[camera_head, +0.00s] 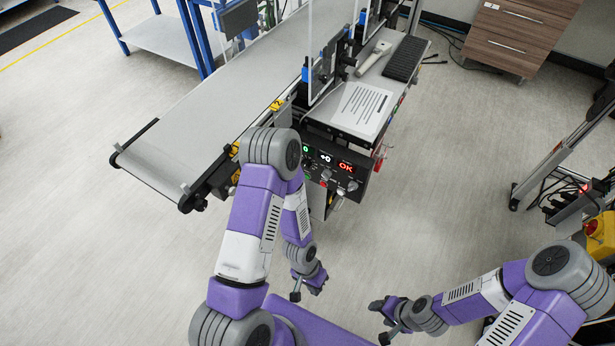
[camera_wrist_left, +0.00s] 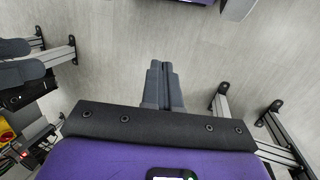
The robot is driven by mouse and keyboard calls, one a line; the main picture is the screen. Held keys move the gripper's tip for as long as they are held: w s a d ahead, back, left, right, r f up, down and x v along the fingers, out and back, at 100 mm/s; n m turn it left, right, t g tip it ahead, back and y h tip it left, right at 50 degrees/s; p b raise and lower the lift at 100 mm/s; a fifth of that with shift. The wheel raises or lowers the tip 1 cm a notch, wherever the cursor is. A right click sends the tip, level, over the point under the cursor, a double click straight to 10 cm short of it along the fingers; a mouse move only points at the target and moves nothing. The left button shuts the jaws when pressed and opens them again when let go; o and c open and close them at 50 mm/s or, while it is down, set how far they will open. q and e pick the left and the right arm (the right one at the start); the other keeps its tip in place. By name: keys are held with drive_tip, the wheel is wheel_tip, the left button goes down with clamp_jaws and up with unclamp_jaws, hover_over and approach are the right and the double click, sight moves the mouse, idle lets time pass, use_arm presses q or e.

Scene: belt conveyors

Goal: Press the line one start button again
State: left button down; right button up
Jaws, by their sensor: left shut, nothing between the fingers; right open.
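A dark control panel (camera_head: 338,172) hangs at the end of the conveyor station. My right gripper (camera_head: 381,320) is open and empty, low at the right.
A grey belt conveyor (camera_head: 180,150) runs beside the panel. Above the panel, a shelf holds a paper sheet (camera_head: 361,108), a handheld scanner (camera_head: 374,55) and a black keyboard (camera_head: 406,58). A metal stand (camera_head: 550,165) is at the right. Floor between is clear.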

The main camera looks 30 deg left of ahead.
use_arm(q)
drive_tip(key=s+a+f+m+g+y, duration=0.2)
drive_tip(key=s+a+m+g+y, duration=0.2)
drive_tip(key=s+a+m+y, duration=0.4)
drive_tip(key=w+a+r+m+t+y+b, duration=0.1)
drive_tip(key=w+a+r+m+y, duration=0.15)
drive_tip(key=a+m, duration=0.4)
drive_tip(key=w+a+r+m+t+y+b, duration=0.1)
drive_tip(key=w+a+m+y, duration=0.35)
drive_tip(key=a, duration=0.25)
drive_tip(key=w+d+r+m+t, duration=0.1)
drive_tip(key=w+r+m+t, duration=0.1)
drive_tip(key=w+m+t, duration=0.5)
drive_tip(key=w+d+r+m+t, duration=0.2)
drive_tip(key=w+m+t, duration=0.6)
drive_tip(key=w, duration=0.4)
drive_tip(key=shift+d+r+t+h, duration=0.15)
drive_tip(key=shift+r+t+h, duration=0.25)
drive_tip(key=shift+r, duration=0.15)
drive_tip(key=shift+b, duration=0.3)
